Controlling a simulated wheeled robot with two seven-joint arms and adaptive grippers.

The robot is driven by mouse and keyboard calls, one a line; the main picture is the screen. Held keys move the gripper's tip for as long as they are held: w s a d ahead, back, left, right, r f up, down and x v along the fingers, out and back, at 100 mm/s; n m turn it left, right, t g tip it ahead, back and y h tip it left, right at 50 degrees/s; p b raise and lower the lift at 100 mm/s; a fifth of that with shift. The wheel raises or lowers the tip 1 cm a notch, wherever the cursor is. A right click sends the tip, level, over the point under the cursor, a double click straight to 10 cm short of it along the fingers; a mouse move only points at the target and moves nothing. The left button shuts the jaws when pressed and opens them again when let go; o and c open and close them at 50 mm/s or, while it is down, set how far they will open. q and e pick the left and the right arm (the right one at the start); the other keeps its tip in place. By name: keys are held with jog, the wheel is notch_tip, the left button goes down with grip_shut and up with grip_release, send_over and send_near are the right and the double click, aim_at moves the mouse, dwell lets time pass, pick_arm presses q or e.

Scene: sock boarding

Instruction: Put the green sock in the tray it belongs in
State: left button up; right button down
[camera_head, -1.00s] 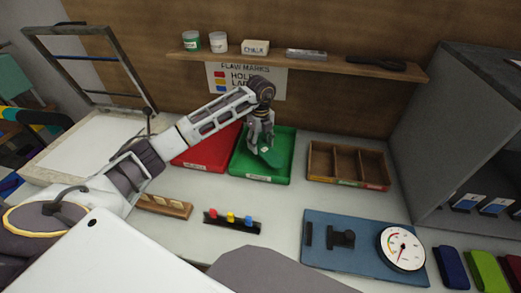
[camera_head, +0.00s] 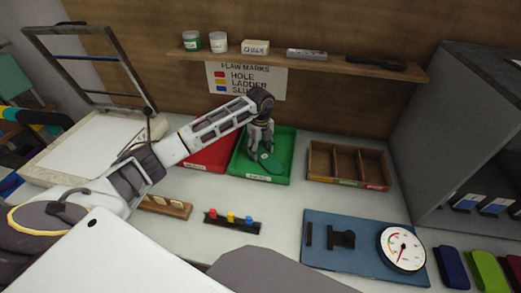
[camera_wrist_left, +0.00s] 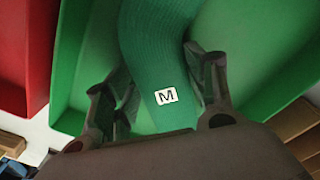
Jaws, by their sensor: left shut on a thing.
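The green sock (camera_head: 273,164) is dark green and ribbed, with a white tag marked M that shows in the left wrist view. My left gripper (camera_head: 260,155) is shut on the sock, with a finger along each side of it in the left wrist view (camera_wrist_left: 158,75). The sock (camera_wrist_left: 157,40) is inside the outline of the green tray (camera_head: 284,141), low over its floor. I cannot tell whether it touches the floor. The red tray (camera_head: 212,157) stands just left of the green one. My right gripper is not in view.
A wooden divided box (camera_head: 347,183) stands right of the green tray. A shelf (camera_head: 300,60) with jars and a chalk box hangs behind. In front are a peg strip (camera_head: 232,226) and a blue board with a dial (camera_head: 402,249). Bare table lies between.

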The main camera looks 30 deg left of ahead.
aim_at(260, 152)
pick_arm(q)
jog(key=o, duration=0.9)
jog(key=shift+c, duration=0.2)
notch_tip(260, 152, up, 12)
dwell(1.0)
